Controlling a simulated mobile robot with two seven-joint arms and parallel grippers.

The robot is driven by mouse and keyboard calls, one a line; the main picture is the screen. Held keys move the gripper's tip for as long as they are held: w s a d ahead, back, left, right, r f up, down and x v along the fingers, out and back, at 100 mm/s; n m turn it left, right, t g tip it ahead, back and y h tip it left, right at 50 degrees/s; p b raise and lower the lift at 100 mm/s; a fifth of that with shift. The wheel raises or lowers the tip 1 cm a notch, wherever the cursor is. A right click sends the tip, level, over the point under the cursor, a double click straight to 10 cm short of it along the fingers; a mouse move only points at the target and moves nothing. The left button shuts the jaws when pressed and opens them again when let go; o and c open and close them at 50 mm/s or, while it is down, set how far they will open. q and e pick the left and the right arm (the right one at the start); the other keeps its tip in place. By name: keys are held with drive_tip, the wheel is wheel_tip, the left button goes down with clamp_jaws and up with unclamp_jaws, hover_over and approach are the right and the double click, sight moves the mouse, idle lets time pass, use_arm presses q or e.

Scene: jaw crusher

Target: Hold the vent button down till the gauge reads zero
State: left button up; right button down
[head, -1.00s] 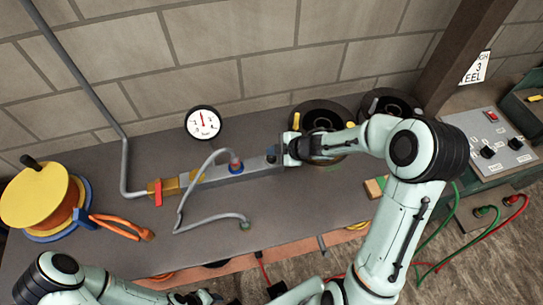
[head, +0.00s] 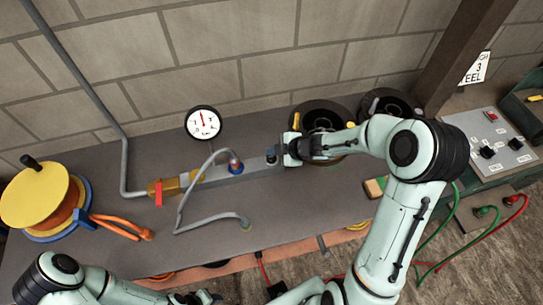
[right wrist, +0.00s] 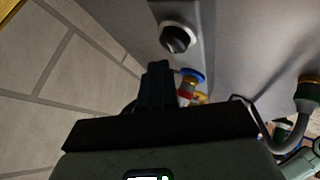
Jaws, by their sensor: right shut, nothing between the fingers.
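The round white gauge (head: 203,123) stands at the back of the bench, its red needle pointing about straight up; its numbers are too small to read. A grey manifold bar (head: 225,173) runs right from below it. A dark button in a metal collar (right wrist: 177,37) shows in the right wrist view, at the bar's right end in the head view (head: 271,155). My right gripper (head: 281,152) is shut and empty beside this button. In the right wrist view its fingertips (right wrist: 158,66) appear just short of the button; contact cannot be told. My left gripper (head: 202,297) is at the bottom edge, its jaws unclear.
A red-handled valve (head: 158,193) and a grey hose (head: 180,208) join the bar. A yellow reel (head: 35,195) stands at left. Dark round parts (head: 325,117) lie behind my right gripper. A control panel (head: 492,145) is at right.

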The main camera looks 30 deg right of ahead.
use_arm(q)
drive_tip(key=shift+f, duration=0.1)
use_arm(e)
drive_tip(key=shift+f, duration=0.15)
idle(0.3)
use_arm(q)
drive_tip(key=shift+s+f, duration=0.15)
drive_tip(key=shift+s, duration=0.05)
use_arm(e)
drive_tip(key=shift+f, duration=0.25)
use_arm(q)
drive_tip(key=shift+s+f+b, duration=0.3)
drive_tip(key=shift+f+b, duration=0.15)
drive_tip(key=shift+b, duration=0.1)
use_arm(e)
drive_tip(key=shift+f, duration=0.65)
use_arm(q)
drive_tip(key=shift+r, duration=0.1)
use_arm(e)
drive_tip(key=shift+r, duration=0.1)
idle(2.6)
use_arm(q)
drive_tip(key=shift+w+r+p, duration=0.8)
drive_tip(key=shift+r+p, duration=0.05)
drive_tip(key=shift+r, duration=0.15)
use_arm(e)
drive_tip(key=shift+r, duration=0.95)
